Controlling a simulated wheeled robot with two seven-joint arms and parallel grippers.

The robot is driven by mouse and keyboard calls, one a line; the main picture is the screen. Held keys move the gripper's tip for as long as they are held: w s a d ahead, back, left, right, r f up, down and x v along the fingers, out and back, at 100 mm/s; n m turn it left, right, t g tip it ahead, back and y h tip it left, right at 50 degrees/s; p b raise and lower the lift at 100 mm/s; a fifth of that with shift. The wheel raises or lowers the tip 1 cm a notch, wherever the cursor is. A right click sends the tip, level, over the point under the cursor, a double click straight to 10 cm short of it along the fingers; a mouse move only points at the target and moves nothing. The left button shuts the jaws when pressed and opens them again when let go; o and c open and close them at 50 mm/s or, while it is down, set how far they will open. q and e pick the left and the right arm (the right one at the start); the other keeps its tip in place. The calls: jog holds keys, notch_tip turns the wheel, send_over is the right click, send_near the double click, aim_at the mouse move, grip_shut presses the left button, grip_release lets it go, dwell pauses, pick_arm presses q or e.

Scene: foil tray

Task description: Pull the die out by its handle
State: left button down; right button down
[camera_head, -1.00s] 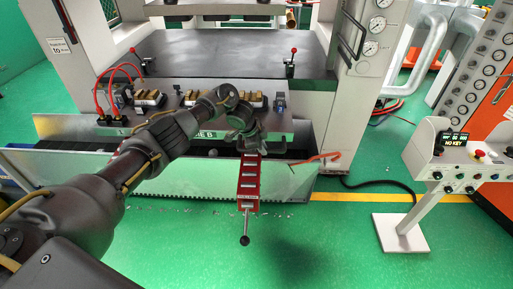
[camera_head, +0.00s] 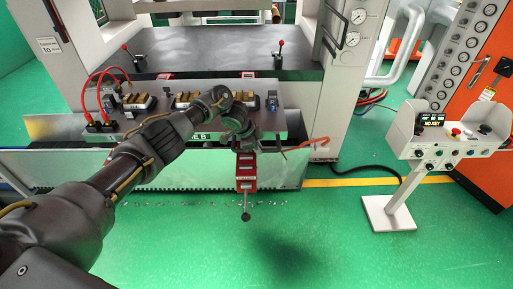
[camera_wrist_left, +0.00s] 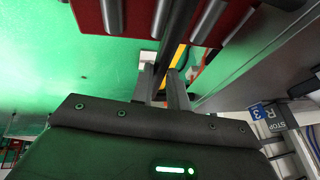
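The die (camera_head: 215,127) is a wide grey plate carrying brass-coloured blocks, at the front of the press bed. My left gripper (camera_head: 242,146) is at its front edge, right of centre, and hides much of the handle. In the left wrist view a dark bar, seemingly the handle (camera_wrist_left: 180,28), runs down between the fingers of my left gripper (camera_wrist_left: 162,88), which appear closed around it. The right gripper does not show.
A red roller arm (camera_head: 246,184) with a black-knobbed lever hangs out below the gripper. A metal tray wall (camera_head: 190,172) runs along the front. Red-topped levers stand at both bed corners.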

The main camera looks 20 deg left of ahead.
pick_arm(q)
jog(key=c, duration=1.7)
grip_release()
jog(key=shift+s+d+r, duration=0.1)
jog(key=shift+s+d, duration=0.05)
jog(key=shift+d, duration=0.1)
jog(key=shift+o, duration=1.2)
jog(key=shift+s, duration=0.1)
jog(key=shift+o, duration=0.5)
jog(key=shift+d, duration=0.1)
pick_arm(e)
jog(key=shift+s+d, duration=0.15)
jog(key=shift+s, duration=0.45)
pick_arm(q)
jog(key=v, duration=1.1)
jog(key=shift+b, duration=0.3)
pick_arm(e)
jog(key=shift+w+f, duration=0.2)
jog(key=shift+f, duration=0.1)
